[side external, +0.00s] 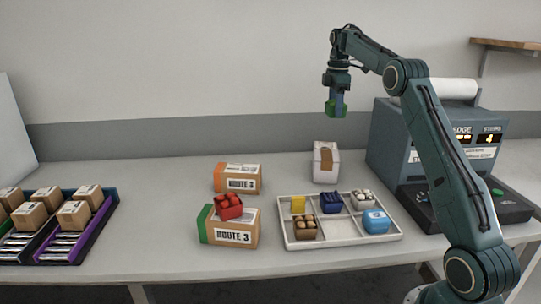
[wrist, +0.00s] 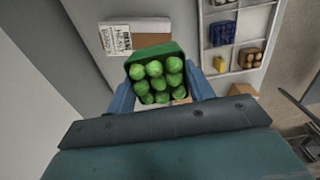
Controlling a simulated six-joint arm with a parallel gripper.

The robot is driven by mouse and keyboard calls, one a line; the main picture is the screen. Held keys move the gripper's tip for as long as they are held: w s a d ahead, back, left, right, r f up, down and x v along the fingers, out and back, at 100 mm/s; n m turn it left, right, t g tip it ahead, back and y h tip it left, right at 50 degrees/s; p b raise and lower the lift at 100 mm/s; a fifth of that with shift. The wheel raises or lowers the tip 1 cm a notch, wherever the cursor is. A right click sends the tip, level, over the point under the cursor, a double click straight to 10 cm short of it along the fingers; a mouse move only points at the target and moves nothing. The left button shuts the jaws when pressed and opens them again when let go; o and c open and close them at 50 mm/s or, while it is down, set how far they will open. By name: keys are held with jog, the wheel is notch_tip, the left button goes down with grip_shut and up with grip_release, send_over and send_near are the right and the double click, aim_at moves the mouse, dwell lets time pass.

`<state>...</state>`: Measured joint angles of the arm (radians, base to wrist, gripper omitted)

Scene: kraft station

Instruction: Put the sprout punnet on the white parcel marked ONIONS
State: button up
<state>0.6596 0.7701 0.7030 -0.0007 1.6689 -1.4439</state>
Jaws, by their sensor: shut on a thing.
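The sprout punnet (wrist: 157,72) is a green tray filled with several round green sprouts. My gripper (wrist: 160,92) is shut on it, with a blue finger on either side in the wrist view. In the side view my gripper (side external: 337,104) holds the punnet (side external: 336,109) high above the back of the table. The white parcel (side external: 325,162) stands below it, behind the compartment tray, with a brown strip on its top and front. It also shows in the wrist view (wrist: 118,38), up and left of the punnet, with printing I cannot read surely.
The white compartment tray (side external: 290,240) holds several small goods. Two ROUTE 3 cartons stand left of it, the back one (side external: 237,179) bare, the front one (side external: 228,232) bearing a red punnet (side external: 228,206). A grey-blue machine (side external: 395,135) stands right. Clear table surrounds the parcel.

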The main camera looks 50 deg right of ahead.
aim_at(330, 158)
jog(key=shift+f, duration=7.5)
jog(key=shift+f, duration=0.15)
jog(key=o, duration=1)
jog(key=shift+c, duration=0.2)
notch_tip(330, 158, up, 12)
jog(key=shift+f, duration=0.1)
jog(key=shift+r, duration=0.25)
